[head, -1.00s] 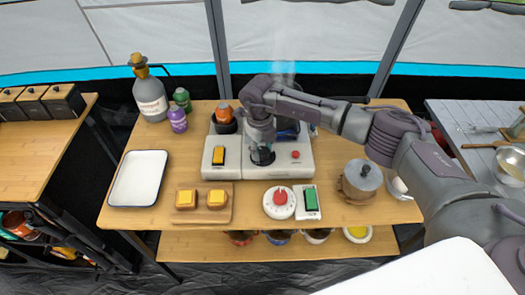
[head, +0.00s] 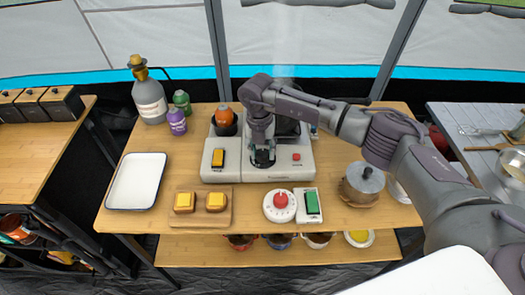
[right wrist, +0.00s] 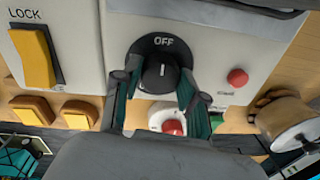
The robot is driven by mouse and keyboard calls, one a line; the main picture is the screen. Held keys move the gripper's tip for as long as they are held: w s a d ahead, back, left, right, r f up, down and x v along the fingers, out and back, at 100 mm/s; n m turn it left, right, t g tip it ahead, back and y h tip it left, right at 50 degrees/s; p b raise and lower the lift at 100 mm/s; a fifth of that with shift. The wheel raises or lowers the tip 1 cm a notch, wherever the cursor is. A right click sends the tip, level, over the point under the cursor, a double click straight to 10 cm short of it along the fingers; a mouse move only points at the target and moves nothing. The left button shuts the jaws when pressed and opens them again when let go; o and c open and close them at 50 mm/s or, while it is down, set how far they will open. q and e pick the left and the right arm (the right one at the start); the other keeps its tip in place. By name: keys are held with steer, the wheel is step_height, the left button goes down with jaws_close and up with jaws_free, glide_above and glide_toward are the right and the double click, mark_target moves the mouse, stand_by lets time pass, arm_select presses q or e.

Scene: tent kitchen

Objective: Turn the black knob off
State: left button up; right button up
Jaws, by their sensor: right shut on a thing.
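The black knob (right wrist: 160,72) is on the front of a white stove unit (head: 220,172). In the right wrist view the word OFF is printed above it, and a short light mark on the knob points up toward that word. My right gripper (head: 262,158) reaches down to the knob in the head view. In the right wrist view its two fingers (right wrist: 158,92) are closed on the knob from both sides. The gripper hides part of the knob in the head view. My left gripper is not in view.
A yellow switch (head: 218,157) marked LOCK and a red button (head: 296,156) flank the knob. A red-topped timer (head: 280,205), green switch (head: 311,201), bread board (head: 201,219), white tray (head: 136,182) and lidded pot (head: 364,180) share the table.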

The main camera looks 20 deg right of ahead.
mark_target(260, 152)
steer(key=shift+r+m, duration=0.1)
steer(key=shift+m, duration=0.2)
stand_by(0.4)
steer(key=o, duration=1.1)
steer(key=shift+o, duration=0.2)
step_height(260, 152, up, 12)
steer(key=shift+w+a, duration=0.2)
steer(key=shift+a, duration=0.1)
